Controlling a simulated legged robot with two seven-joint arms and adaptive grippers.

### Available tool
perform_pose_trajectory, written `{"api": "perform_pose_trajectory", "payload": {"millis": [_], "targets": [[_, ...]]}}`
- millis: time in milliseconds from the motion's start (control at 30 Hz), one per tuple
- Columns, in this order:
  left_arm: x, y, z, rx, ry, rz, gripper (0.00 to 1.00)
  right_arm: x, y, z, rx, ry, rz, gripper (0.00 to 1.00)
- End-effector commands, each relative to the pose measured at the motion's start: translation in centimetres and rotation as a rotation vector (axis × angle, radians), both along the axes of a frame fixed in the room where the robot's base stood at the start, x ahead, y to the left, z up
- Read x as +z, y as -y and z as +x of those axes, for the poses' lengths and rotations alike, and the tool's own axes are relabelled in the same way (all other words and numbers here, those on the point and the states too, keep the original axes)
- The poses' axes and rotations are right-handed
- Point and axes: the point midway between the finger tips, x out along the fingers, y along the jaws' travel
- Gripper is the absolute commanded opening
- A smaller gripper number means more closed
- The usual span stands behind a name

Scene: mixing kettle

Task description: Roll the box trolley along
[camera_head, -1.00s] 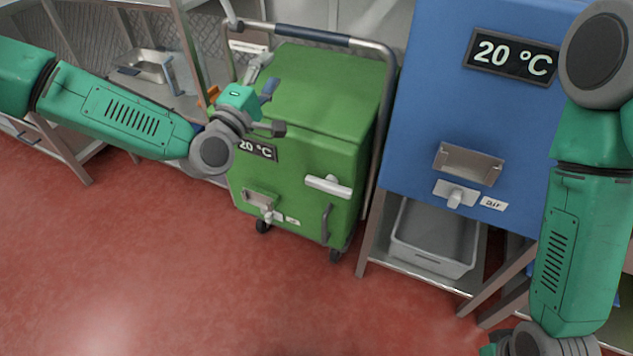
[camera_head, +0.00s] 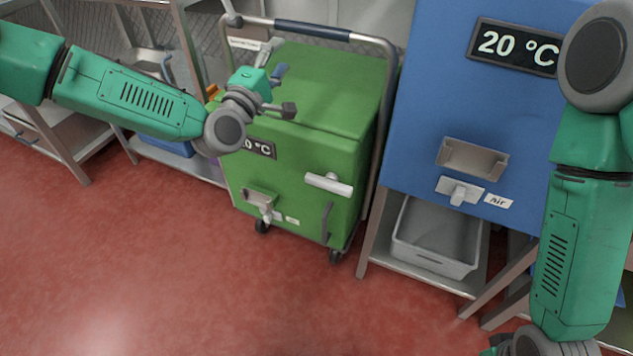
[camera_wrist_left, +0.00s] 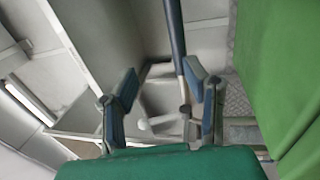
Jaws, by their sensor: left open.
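The box trolley (camera_head: 330,100) is a green wheeled box with a "20 °C" label, a white front handle and dark castors on the red floor. Its metal push bar rises behind it, with a dark blue grip (camera_head: 312,31) along the top. The grip also shows in the left wrist view (camera_wrist_left: 175,30), running in toward the space between the fingers. My left gripper (camera_head: 285,90) is open over the left part of the box's top, in front of the bar. In the left wrist view its fingers (camera_wrist_left: 163,92) are apart and hold nothing.
A blue cabinet (camera_head: 430,90) on a metal stand is close to the trolley's right, with a grey bin (camera_head: 437,235) below it. Metal shelving (camera_head: 180,165) stands at the left. The red floor (camera_head: 190,280) in front is clear.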

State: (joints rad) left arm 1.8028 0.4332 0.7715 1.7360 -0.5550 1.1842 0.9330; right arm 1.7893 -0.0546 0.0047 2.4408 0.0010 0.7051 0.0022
Motion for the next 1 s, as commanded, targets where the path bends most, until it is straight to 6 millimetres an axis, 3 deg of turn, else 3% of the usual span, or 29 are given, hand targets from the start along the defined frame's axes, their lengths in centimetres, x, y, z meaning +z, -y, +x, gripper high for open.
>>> {"api": "perform_pose_trajectory", "payload": {"millis": [1000], "targets": [[0.0,1.4,3.8,0.001,0.001,-0.001,0.41,-2.4,0.0,0.0,0.000,0.000,0.000,0.41]]}}
